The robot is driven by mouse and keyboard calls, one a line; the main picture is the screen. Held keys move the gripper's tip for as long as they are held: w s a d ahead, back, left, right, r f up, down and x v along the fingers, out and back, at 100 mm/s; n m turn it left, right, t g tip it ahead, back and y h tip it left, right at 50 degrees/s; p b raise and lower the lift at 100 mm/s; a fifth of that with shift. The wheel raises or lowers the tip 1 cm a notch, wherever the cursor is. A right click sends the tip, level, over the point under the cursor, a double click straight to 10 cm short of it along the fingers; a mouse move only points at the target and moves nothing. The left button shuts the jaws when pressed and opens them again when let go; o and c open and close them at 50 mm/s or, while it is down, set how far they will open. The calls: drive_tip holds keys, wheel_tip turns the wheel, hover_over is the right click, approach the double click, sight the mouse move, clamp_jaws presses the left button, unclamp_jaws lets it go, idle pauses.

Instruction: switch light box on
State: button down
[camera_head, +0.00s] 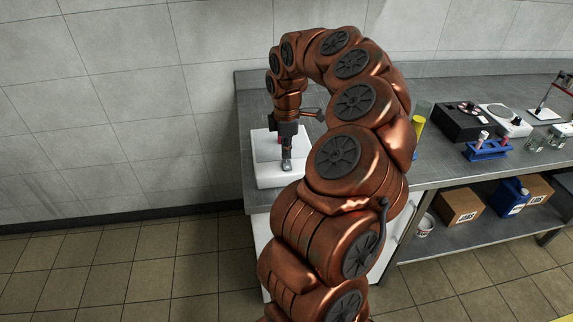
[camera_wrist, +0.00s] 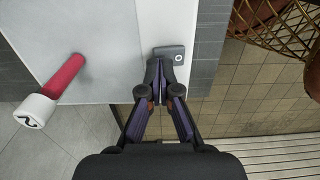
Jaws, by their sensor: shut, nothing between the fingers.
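The light box (camera_head: 264,158) is a flat white box at the left end of the steel bench in the head view. Its pale top (camera_wrist: 92,25) fills the upper left of the wrist view. A small grey switch block (camera_wrist: 163,52) with a round, white-ringed button (camera_wrist: 178,58) is on its edge strip. My gripper (camera_head: 286,166) points down over the box's near side. In the wrist view my gripper (camera_wrist: 160,70) is shut and empty, its tips at the switch block, just left of the button. I cannot tell whether they touch it.
A red cylinder with a white, dark-marked end (camera_wrist: 62,78) is at the left of the wrist view. A yellow cylinder (camera_head: 418,125), black device (camera_head: 465,121), white device (camera_head: 506,120) and blue rack (camera_head: 487,150) stand farther right on the bench. A wall is behind.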

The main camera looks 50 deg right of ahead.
sight(286, 162)
drive_tip(key=shift+f+b, duration=0.6)
drive_tip(key=shift+f, duration=0.35)
idle(0.6)
drive_tip(key=shift+r+p, duration=1.5)
drive_tip(key=shift+r, duration=2.05)
drive_tip(key=s+a+r+m, duration=0.1)
drive_tip(key=s+a+r, duration=0.15)
drive_tip(key=a, duration=0.85)
drive_tip(key=s+a+r+m, duration=0.1)
drive_tip(key=a+r, duration=0.3)
drive_tip(key=a, duration=0.7)
drive_tip(key=s+a+f+m, duration=0.1)
drive_tip(key=s+a+m, duration=0.2)
drive_tip(key=s, duration=0.3)
drive_tip(key=s+a+f+m+g, duration=0.1)
drive_tip(key=s+a+f+m, duration=0.1)
drive_tip(key=s+a, duration=0.2)
drive_tip(key=s+a+f+m, duration=0.2)
drive_tip(key=s+a+m, duration=0.1)
drive_tip(key=s, duration=0.7)
drive_tip(key=shift+a+m+g, duration=0.25)
drive_tip(key=shift+m+g, duration=0.05)
drive_tip(key=shift+g, duration=0.1)
